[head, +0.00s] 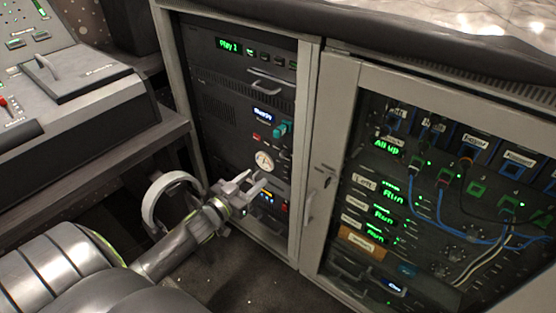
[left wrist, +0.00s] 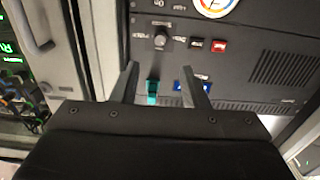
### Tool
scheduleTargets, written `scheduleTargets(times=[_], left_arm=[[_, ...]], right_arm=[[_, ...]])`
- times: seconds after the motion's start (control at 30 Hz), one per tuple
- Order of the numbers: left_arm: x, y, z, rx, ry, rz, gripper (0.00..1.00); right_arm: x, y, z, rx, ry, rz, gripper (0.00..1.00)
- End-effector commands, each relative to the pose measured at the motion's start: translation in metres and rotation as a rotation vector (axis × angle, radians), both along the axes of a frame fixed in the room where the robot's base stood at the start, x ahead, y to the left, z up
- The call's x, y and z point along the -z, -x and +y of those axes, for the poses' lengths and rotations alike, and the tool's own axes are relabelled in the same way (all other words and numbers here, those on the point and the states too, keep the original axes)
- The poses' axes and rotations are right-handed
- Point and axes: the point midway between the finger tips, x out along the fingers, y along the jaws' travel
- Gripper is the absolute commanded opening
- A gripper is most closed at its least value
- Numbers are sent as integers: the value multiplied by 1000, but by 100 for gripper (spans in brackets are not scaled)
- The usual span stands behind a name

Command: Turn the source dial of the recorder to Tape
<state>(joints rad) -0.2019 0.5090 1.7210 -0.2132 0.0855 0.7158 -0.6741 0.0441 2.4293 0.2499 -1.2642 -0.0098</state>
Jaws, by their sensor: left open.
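The labels are too small to read surely. In the head view the knob is too small to make out. My left gripper (head: 256,179) is open and empty, in front of the black rack (head: 215,108). In the left wrist view its two fingers (left wrist: 158,74) point toward the panel, either side of the knob's line and apart from it. My right gripper is not in view.
A teal piece (head: 282,128) sticks out beside a blue-lit display (head: 265,115). A red button (left wrist: 218,46) and a round white gauge (head: 264,160) are close by. The right cabinet door (head: 333,150) has a handle. A grey console (head: 75,95) stands left.

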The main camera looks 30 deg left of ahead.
Motion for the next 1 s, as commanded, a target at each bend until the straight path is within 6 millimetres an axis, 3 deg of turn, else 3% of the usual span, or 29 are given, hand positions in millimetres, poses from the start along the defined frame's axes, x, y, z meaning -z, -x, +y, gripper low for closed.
scheduleTargets(times=[0.23, 0.6, 0.8, 1.0], left_arm=[[-4, -35, -3, -2, 2, -1, 41], [0, -100, -8, -1, 1, -2, 41], [1, -115, -9, -1, 0, 0, 41], [0, -119, -9, -1, -1, 0, 41]], right_arm=[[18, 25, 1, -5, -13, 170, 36], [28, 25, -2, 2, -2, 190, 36], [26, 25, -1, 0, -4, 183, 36], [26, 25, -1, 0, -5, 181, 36]])
